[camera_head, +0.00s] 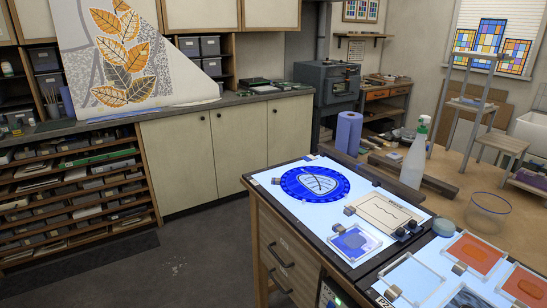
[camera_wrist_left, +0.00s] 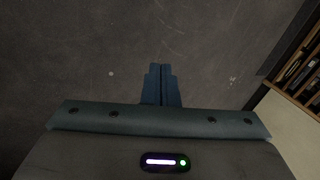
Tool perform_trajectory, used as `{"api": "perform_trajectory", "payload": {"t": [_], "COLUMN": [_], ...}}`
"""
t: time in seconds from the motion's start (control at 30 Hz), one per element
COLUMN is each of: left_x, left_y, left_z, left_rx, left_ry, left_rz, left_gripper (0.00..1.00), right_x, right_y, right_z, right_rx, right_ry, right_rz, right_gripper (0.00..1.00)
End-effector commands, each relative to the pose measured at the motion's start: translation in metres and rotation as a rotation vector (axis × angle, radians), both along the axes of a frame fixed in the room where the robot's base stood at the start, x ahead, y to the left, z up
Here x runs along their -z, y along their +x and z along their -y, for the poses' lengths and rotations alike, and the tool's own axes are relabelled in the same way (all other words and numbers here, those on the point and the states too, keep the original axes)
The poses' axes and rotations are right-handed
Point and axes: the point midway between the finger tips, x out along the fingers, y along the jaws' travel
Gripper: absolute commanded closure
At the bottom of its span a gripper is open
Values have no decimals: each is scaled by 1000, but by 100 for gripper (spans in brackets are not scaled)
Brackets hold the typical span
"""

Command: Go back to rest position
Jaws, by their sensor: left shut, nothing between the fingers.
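My left gripper (camera_wrist_left: 161,70) shows in the left wrist view. Its two blue fingers are together and hold nothing. It hangs over the bare grey floor, clear of any object. In the head view neither gripper is in sight. The light table (camera_head: 266,181) stands at the right of the head view. A round blue glass disc (camera_head: 301,184) with a leaf design lies flat on it. A framed blue glass piece (camera_head: 352,244) and a sheet of paper with a drawn line (camera_head: 386,214) lie nearer its front right.
A spray bottle (camera_head: 414,160), a paper towel roll (camera_head: 348,133) and a clear bowl (camera_head: 488,212) stand on the wooden bench behind. A storage rack (camera_head: 75,190) and cabinets (camera_head: 179,155) line the back left. The floor (camera_head: 180,262) between is open.

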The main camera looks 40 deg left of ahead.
Motion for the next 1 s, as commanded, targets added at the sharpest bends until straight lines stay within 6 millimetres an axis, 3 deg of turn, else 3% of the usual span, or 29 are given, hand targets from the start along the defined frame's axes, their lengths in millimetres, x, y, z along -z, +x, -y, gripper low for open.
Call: {"api": "perform_trajectory", "payload": {"t": [0.03,0.2,0.3,0.4,0.5,0.6,1.0], "left_x": [18,58,71,78,81,82,83], "left_y": [-5,-18,-22,-24,-25,-25,-25], "left_z": [42,164,227,275,304,317,318], "left_rx": [-15,-58,-80,-95,-105,-110,-111], "left_ry": [-50,-188,-257,-309,-340,-355,-357], "left_rz": [0,0,0,0,0,0,0], "left_gripper": [100,100,100,100,100,100,100], "right_x": [0,0,0,0,0,0,0], "right_y": [0,0,0,0,0,0,1], "right_z": [0,-1,-1,-2,-3,-4,-4], "right_rx": [0,0,1,1,2,2,2], "right_ry": [0,1,1,3,3,4,4], "right_rz": [0,0,0,0,0,0,1], "right_gripper": [64,64,64,64,64,64,64]}}
